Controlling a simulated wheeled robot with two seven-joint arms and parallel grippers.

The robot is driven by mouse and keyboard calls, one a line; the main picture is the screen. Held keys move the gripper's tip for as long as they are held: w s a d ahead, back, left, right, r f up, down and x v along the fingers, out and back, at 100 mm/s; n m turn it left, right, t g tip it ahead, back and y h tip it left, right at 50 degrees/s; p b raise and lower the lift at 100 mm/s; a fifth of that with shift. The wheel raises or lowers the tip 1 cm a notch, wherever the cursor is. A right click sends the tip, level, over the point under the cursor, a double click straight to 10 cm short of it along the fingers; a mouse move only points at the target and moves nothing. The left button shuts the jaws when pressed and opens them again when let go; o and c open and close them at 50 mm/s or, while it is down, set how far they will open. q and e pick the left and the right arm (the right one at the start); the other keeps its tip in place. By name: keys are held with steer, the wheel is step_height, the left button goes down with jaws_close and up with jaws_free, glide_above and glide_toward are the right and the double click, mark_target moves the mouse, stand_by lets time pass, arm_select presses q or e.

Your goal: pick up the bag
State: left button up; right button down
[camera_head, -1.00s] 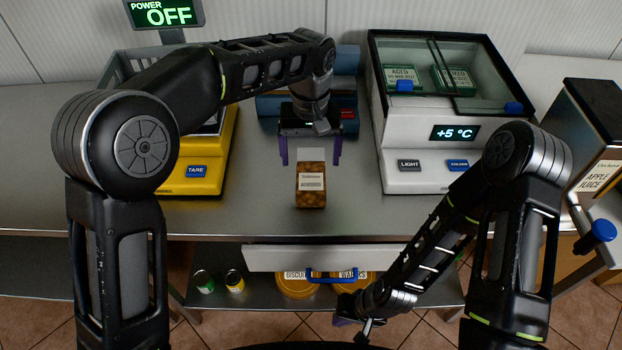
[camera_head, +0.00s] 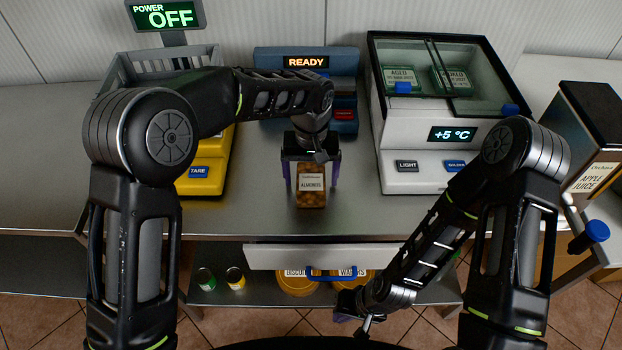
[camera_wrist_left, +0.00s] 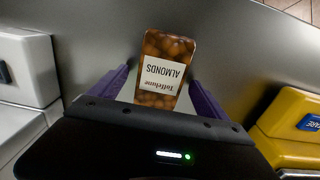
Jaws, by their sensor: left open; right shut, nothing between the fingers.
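The bag is a small brown pack of almonds (camera_head: 311,198) with a white label, standing on the steel counter near its front edge. My left gripper (camera_head: 311,186) is open, with its purple fingers on either side of the bag's upper part. In the left wrist view the bag (camera_wrist_left: 165,72) shows between and beyond the two fingertips (camera_wrist_left: 160,80), with a gap on each side. My right gripper (camera_head: 345,312) is shut and empty, low in front of the counter by the shelf; its fingers are partly hidden.
A yellow scale (camera_head: 205,178) stands left of the bag and a white chiller (camera_head: 410,178) right. A blue machine reading READY (camera_head: 305,62) is behind. A drawer with a blue handle (camera_head: 331,275) is below the counter edge. Counter beside the bag is clear.

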mark_target(311, 179)
arm_select(q)
steer(key=shift+c, duration=0.5)
